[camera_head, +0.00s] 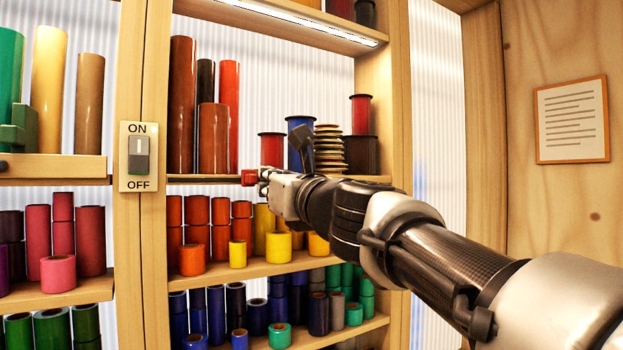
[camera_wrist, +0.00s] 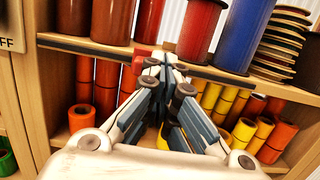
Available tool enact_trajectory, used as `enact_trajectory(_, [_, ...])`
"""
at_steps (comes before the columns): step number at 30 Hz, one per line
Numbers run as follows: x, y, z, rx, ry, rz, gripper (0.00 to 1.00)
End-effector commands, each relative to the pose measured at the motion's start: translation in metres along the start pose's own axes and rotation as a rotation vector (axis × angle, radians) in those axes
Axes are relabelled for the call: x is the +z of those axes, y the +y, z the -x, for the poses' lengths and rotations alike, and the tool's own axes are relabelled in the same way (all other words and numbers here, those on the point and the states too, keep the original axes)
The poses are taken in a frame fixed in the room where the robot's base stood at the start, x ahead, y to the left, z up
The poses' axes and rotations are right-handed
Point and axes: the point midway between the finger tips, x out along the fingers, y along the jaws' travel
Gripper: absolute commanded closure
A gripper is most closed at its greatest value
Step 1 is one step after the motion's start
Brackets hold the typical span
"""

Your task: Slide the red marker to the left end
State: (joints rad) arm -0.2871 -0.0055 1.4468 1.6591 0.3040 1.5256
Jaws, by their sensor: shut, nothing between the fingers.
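The red marker (camera_head: 249,177) is a small red block on a dark rail (camera_head: 205,178) along the front edge of the middle shelf. It sits partway along the rail, with bare rail to its left. In the wrist view the marker (camera_wrist: 141,58) is just left of my fingertips and partly hidden by them. My gripper (camera_head: 264,175) is shut and empty, its tips at the marker's right side. The fingertips (camera_wrist: 168,60) look very close to the marker; I cannot tell if they touch. My gripper and arm hide part of the rail to the right.
An ON/OFF switch (camera_head: 138,156) is on the wooden post left of the rail. Foil rolls and spools, including a blue spool (camera_wrist: 243,35), stand on the shelf above the rail. Orange and yellow rolls (camera_head: 278,247) fill the shelf below. A framed notice (camera_head: 571,120) hangs at right.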

Motion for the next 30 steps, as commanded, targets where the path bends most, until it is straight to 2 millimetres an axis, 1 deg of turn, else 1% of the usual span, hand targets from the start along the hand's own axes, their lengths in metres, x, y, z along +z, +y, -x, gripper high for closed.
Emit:
enact_trajectory(3, [0.0, 0.006, 0.0, 0.003, -0.001, 0.0, 1.0])
enact_trajectory(30, [-0.001, 0.037, 0.0, 0.003, 0.001, 0.0, 1.0])
